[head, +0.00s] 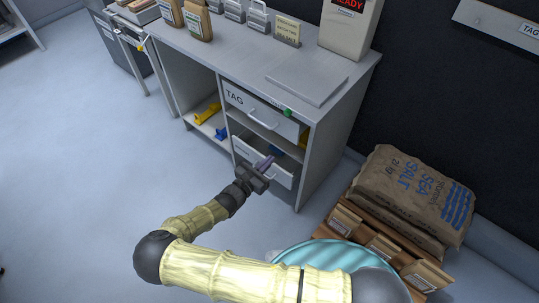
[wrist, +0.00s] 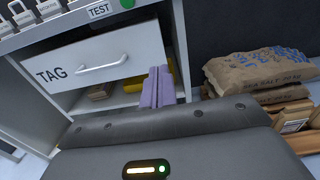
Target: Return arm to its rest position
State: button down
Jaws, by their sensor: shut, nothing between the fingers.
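My gripper (head: 267,163) is at the end of my outstretched arm, in front of the cabinet. Its two purple fingers (wrist: 158,86) are together with nothing between them. In the head view the fingers overlap the lower drawer (head: 279,177), which is pulled partly out; I cannot tell whether they touch it. The upper drawer marked TAG (head: 240,98) is above and looks close to shut; its white front and handle also show in the wrist view (wrist: 106,58). The gripper's grey body fills the lower wrist view and hides what is below.
The cabinet's counter (head: 235,58) holds a bin marked READY, a flat grey plate and several containers. Yellow and blue items lie in the open left compartment. Salt sacks (head: 411,196) lie on a wooden rack at right, near a teal round thing (head: 335,256). The floor at left is clear.

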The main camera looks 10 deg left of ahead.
jog(key=s+d+r+m+g, duration=0.2)
jog(key=s+d+m+g, duration=0.1)
jog(key=d+m+g, duration=0.4)
jog(key=s+d+r+m+g, duration=0.2)
jog(key=s+d+m+g, duration=0.1)
jog(key=d+m+g, duration=0.35)
jog(key=s+d+r+m+y, duration=0.3)
jog(key=r+m, duration=0.2)
jog(key=r, duration=0.1)
jog(key=s+d+r+m+t+y, duration=0.1)
jog(key=s+d+r+m+y, duration=0.15)
jog(key=r+m+y, duration=0.35)
jog(key=s+d+r+m+y, duration=0.1)
jog(key=s+d+r+m, duration=0.2)
jog(key=r+m, duration=0.3)
notch_tip(320, 180, up, 14)
jog(key=n+p, duration=0.1)
jog(key=p, duration=1.2)
jog(key=shift+a, duration=0.3)
